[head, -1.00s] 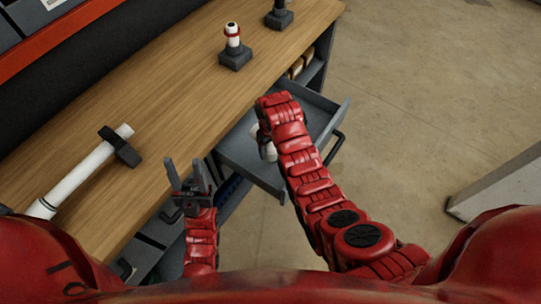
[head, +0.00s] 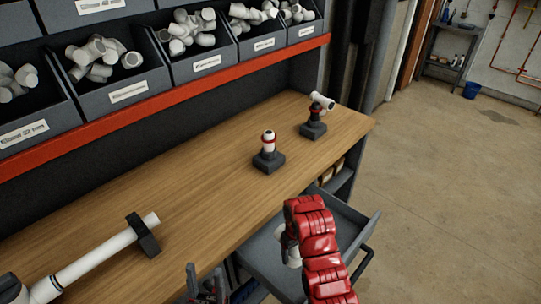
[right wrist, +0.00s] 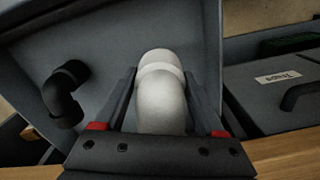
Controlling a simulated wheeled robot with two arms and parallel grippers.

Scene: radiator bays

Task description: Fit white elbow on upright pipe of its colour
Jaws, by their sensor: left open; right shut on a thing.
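The white elbow (right wrist: 160,95) sits between the fingers of my right gripper (right wrist: 162,78), which is shut on it, over the open drawer. In the head view a small part of the elbow (head: 293,260) shows below my red right wrist. A short white upright pipe (head: 268,140) with a red ring stands in a dark block on the bench, its top bare. Another dark block farther right holds an upright with a white fitting (head: 321,102) on top. My left gripper (head: 205,280) is open and empty at the bench's front edge.
The grey drawer (head: 355,226) is pulled out; a black elbow (right wrist: 65,92) lies in it. A long white pipe (head: 95,265) lies in a dark clamp on the left of the bench. Bins of white fittings (head: 110,88) stand behind. The mid-bench is clear.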

